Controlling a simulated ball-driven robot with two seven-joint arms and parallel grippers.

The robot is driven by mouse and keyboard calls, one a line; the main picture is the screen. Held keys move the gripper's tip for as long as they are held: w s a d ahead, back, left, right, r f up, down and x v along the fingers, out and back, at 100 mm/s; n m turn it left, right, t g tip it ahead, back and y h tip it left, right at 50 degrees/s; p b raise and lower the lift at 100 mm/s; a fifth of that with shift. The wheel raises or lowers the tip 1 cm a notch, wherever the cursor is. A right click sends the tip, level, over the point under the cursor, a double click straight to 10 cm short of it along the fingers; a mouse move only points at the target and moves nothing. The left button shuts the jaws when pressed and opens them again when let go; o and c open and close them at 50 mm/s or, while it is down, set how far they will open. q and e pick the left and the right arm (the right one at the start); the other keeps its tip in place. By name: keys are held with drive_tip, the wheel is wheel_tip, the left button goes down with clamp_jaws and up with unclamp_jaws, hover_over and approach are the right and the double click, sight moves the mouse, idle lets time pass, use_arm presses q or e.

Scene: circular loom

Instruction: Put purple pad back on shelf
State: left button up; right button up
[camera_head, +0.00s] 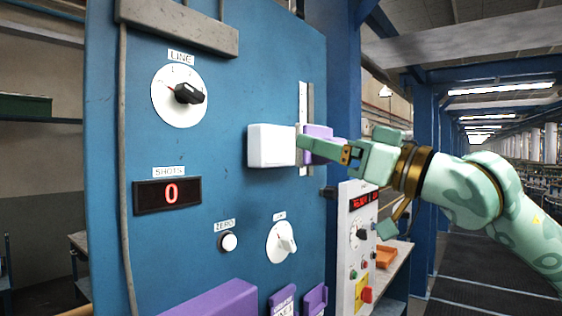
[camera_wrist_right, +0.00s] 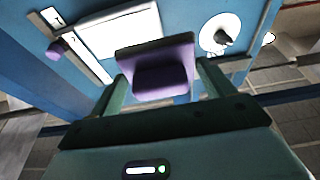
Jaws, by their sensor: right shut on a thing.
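The purple pad (camera_head: 322,132) is in my right gripper (camera_head: 316,148), beside the white block on the blue panel. In the right wrist view the purple pad (camera_wrist_right: 160,75) sits between the two fingers of the right gripper (camera_wrist_right: 164,84), with its flat plate toward the panel. The near finger hides part of the pad in the head view. Whether the pad touches the white block, I cannot tell. I cannot tell which surface is the pad's shelf. My left gripper is not in view.
The white block (camera_head: 271,146) juts from the blue panel (camera_head: 230,90), left of a vertical slotted strip (camera_head: 303,100). Dials and a display reading 0 (camera_head: 168,194) are on the panel. Purple parts (camera_head: 215,300) stick out at the bottom. An orange tray (camera_head: 386,257) is at right.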

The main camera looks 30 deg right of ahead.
sight(268, 141)
drive_tip(key=shift+w+a+r+p, duration=0.15)
drive_tip(key=shift+w+p, duration=0.15)
drive_tip(key=w+a+p, duration=0.1)
drive_tip(key=w, duration=0.1)
drive_tip(key=w+a+p, duration=0.1)
drive_tip(key=w+p, duration=0.1)
drive_tip(key=w, duration=0.1)
drive_tip(key=w+a+p, duration=0.1)
drive_tip(key=w, duration=0.1)
drive_tip(key=shift+w+p, duration=0.3)
drive_tip(key=shift+w, duration=0.1)
drive_tip(key=shift+c, duration=0.3)
drive_tip(key=shift+d, duration=0.15)
drive_tip(key=shift+f, duration=0.2)
